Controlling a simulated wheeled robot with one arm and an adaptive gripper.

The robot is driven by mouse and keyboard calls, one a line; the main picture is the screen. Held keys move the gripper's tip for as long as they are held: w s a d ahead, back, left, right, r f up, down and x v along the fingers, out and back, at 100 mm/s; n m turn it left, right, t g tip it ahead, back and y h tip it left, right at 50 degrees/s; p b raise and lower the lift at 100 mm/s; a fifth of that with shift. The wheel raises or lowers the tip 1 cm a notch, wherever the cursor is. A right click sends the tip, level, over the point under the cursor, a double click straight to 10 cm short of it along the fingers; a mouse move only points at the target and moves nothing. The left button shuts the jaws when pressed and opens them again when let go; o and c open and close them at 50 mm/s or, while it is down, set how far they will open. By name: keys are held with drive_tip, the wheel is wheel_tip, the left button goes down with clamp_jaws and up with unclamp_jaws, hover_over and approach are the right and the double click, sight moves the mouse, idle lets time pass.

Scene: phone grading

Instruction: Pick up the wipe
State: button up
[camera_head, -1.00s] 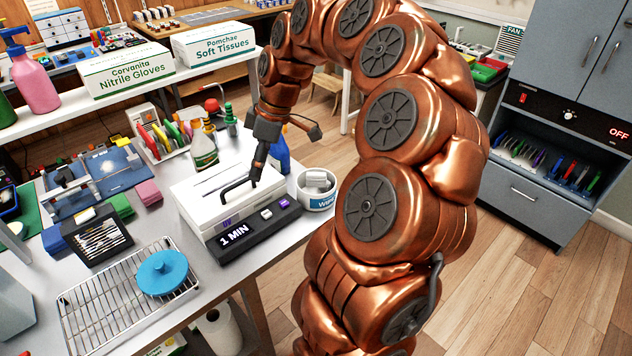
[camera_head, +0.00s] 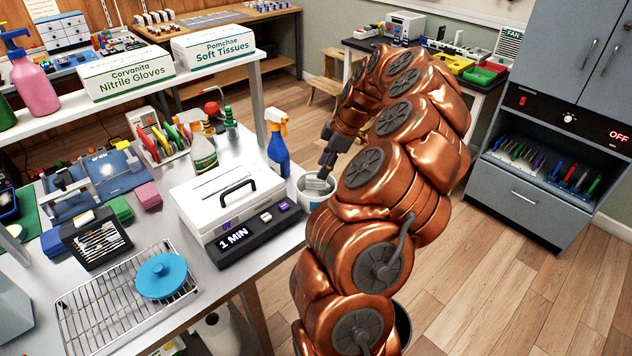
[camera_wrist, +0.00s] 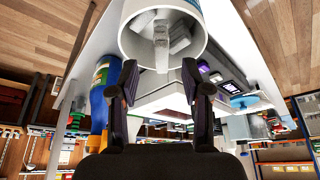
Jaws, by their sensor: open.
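The wipe (camera_head: 317,184) is a small whitish folded piece inside a round white tub (camera_head: 309,197) at the table's right edge in the head view. In the wrist view the tub (camera_wrist: 129,42) is at the top, with the pale wipe (camera_wrist: 161,36) showing inside its mouth. My gripper (camera_wrist: 163,85) is open, its two dark fingers apart on either side below the tub's rim, with nothing between them.
A white box with a black handle (camera_head: 236,192) and a "1 MIN" panel stands left of the tub. A blue spray bottle (camera_head: 278,150) stands just behind it. A wire rack (camera_head: 105,318) with a blue disc lies at front left. Open floor lies to the right.

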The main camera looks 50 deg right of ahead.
sight(316, 178)
drive_tip(key=x, duration=0.1)
drive_tip(key=p+x, duration=0.2)
drive_tip(key=x, duration=0.1)
drive_tip(key=shift+w+a+r, duration=0.1)
drive_tip(key=shift+a, duration=0.15)
drive_tip(key=shift+w+f, duration=0.15)
drive_tip(key=shift+f, duration=0.3)
drive_tip(key=shift+c, duration=0.2)
drive_tip(key=c, duration=0.9)
drive_tip(key=shift+o, duration=0.2)
drive_tip(key=shift+r+b, duration=0.85)
drive_tip(key=shift+r, duration=0.7)
drive_tip(key=shift+a+r, duration=0.2)
drive_tip(key=s+a+r+b, duration=0.1)
drive_tip(key=s+a+b, duration=0.3)
drive_tip(key=s+a, duration=0.6)
drive_tip(key=shift+s+r, duration=0.2)
drive_tip(key=shift+s, duration=0.95)
